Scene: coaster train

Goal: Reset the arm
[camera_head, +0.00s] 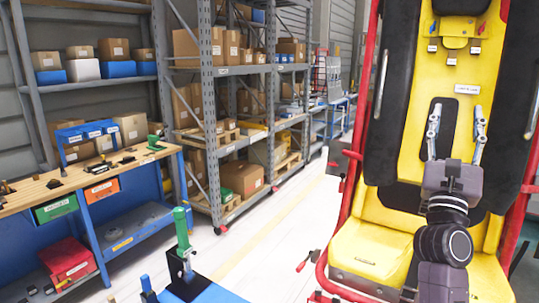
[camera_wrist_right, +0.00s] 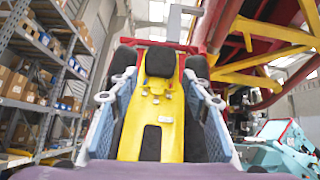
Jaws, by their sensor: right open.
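My right gripper (camera_head: 457,135) is raised in front of a yellow and black coaster seat (camera_head: 370,250) at the right of the head view. Its two fingers point up and stand apart, with nothing between them. In the right wrist view the open fingers (camera_wrist_right: 158,105) frame the yellow seat back (camera_wrist_right: 160,108) beyond them. I cannot tell whether the fingers touch the seat. The right arm hides part of the seat cushion. My left gripper does not show.
A workbench (camera_head: 60,198) with tools and drawers stands at the left. Grey shelves (camera_head: 208,100) hold cardboard boxes behind it. A blue stand with a green-handled clamp (camera_head: 182,235) is at the bottom. Red bars (camera_head: 358,110) edge the seat. The white floor (camera_head: 285,220) between is clear.

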